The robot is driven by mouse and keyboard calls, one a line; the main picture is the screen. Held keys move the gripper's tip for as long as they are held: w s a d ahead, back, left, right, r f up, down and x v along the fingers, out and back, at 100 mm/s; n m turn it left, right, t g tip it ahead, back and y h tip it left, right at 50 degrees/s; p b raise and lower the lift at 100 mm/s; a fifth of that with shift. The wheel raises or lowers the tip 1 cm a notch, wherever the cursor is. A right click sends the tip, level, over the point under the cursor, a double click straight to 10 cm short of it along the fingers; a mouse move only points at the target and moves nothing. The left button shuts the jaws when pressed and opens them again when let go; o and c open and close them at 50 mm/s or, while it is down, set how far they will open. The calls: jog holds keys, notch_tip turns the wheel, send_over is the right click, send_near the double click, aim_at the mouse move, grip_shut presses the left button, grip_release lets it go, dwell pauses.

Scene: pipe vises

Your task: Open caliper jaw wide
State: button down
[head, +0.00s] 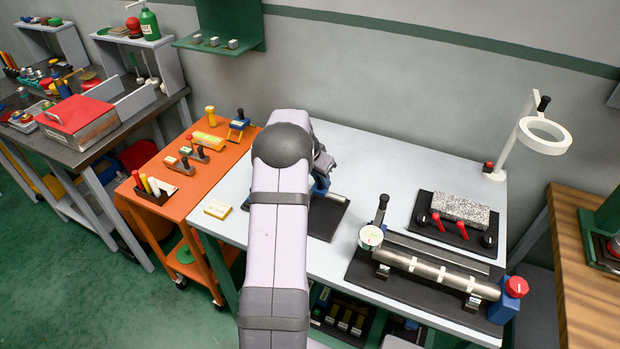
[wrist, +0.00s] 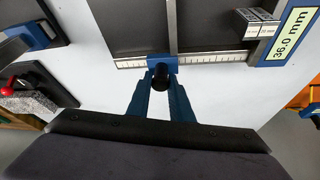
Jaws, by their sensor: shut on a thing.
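The caliper shows in the wrist view as a dark base plate (wrist: 125,25) with a pale graduated scale (wrist: 220,60) along its near edge. A blue slider (wrist: 163,64) sits on the scale and carries a thin grey movable jaw (wrist: 172,25). A label (wrist: 290,32) at the right end reads 36.0 mm. In the head view my arm hides most of the caliper; part of its dark base (head: 325,222) shows.
A small silver block (wrist: 256,22) lies at the right of the caliper plate, apart from the movable jaw. A pipe fixture (head: 430,270) and a granite block (head: 460,208) stand to the right on the table. A ring lamp (head: 545,133) rises behind. An orange cart (head: 185,195) adjoins at left.

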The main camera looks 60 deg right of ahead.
jog(key=c, duration=1.6)
grip_release()
jog(key=shift+w, duration=0.15)
jog(key=shift+b+v, duration=1.3)
jog(key=shift+v, duration=2.4)
jog(key=shift+a, duration=0.1)
jog(key=w+a+n+t+y, duration=0.1)
jog(key=w+a+n, duration=0.5)
jog(key=a, duration=0.9)
jog(key=w+a+n+t+y, duration=0.1)
jog(key=w+a+n, duration=0.3)
jog(key=w+a, duration=0.7)
jog(key=s+a+f+n, duration=0.1)
jog(key=s+a+n, duration=0.2)
jog(key=a, duration=0.6)
jog(key=s+a+f+n+y, duration=0.1)
jog(key=s+a+n, duration=0.3)
jog(key=a, duration=0.5)
jog(key=s+a+f+n+y, duration=0.1)
jog(key=s+a+n, duration=0.3)
jog(key=a, duration=0.5)
jog(key=shift+s+a+f+g, duration=0.2)
jog(key=shift+s+f, duration=0.15)
jog(key=shift+s, duration=0.3)
jog(key=shift+s+a+f+g, duration=0.2)
jog(key=shift+s+f, duration=0.15)
jog(key=shift+s, duration=0.3)
